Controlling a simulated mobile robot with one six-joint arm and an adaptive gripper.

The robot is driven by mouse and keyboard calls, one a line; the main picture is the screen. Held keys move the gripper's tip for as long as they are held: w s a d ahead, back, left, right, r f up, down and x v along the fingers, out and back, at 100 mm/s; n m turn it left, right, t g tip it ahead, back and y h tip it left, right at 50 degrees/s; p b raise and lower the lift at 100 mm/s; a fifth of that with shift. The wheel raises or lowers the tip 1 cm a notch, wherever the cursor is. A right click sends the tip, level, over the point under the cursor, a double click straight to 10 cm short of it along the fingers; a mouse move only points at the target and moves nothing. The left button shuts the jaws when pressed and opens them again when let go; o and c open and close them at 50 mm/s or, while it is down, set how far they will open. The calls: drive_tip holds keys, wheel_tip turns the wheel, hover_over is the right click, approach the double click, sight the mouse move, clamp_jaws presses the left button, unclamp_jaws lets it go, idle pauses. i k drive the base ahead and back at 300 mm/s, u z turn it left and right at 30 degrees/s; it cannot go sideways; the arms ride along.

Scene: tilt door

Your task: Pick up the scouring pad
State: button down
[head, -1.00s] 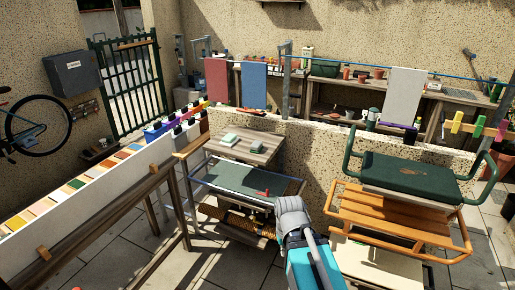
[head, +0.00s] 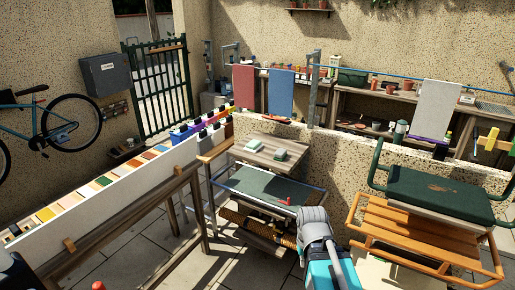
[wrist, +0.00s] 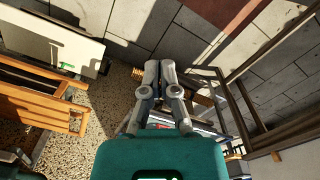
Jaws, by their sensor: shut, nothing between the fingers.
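Neither block can be made out in the wrist view. In the head view my arm reaches toward the cart from below, and the gripper's fingers cannot be made out.
The cart has a dark green lower shelf (head: 262,188) with a small red item. A speckled low wall (head: 345,150) runs behind. A wooden rail frame (head: 120,228) stands at left.

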sight(281, 153)
drive_tip(key=z, duration=0.3)
drive_tip(key=i, duration=1)
drive_tip(key=u, duration=0.4)
